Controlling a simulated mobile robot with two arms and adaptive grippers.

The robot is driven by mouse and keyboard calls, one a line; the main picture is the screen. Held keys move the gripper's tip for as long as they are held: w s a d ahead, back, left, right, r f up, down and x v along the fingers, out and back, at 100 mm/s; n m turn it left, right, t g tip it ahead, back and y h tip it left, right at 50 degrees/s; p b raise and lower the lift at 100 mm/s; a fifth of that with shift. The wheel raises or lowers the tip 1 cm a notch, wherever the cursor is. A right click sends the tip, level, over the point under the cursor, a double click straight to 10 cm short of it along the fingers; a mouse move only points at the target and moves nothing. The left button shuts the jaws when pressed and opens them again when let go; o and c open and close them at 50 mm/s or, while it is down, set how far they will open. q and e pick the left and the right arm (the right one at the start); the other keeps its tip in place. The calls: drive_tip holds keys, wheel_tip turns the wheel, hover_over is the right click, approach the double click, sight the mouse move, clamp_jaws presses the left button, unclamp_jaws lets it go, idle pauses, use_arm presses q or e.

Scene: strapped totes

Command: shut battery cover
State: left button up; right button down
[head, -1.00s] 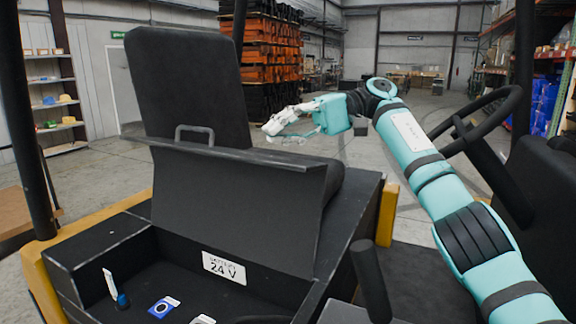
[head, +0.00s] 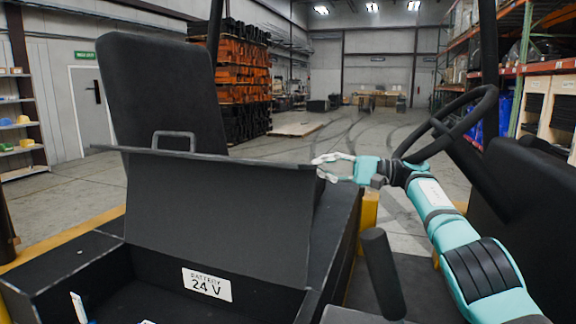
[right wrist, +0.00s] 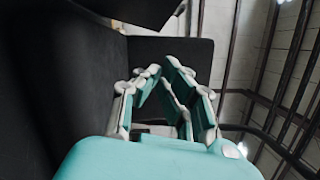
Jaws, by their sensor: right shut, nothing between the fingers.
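The battery cover (head: 215,212) is a black panel with a grey handle (head: 173,141) at its top edge. It stands raised, tilted up, behind the open battery box (head: 55,266). My right gripper (head: 319,168) is shut and empty, close by the cover's upper right corner; I cannot tell whether it touches. In the right wrist view the right gripper's fingers (right wrist: 160,67) converge, with dark surfaces ahead and to the left. The left gripper is out of view.
The seat back (head: 160,95) rises behind the cover. A steering wheel (head: 447,125) and a dark lever (head: 383,275) stand to the right, near my right arm. A white 24 V label (head: 207,284) is inside the box. Shelving lines both sides of the hall.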

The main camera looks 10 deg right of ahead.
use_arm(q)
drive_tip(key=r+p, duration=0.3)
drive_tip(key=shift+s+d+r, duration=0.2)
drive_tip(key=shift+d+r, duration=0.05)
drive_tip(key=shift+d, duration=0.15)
use_arm(e)
drive_tip(key=a+r, duration=0.1)
drive_tip(key=a, duration=0.7)
drive_tip(key=shift+s+a+r, duration=0.3)
drive_tip(key=shift+s+a, duration=0.1)
drive_tip(key=shift+s, duration=0.05)
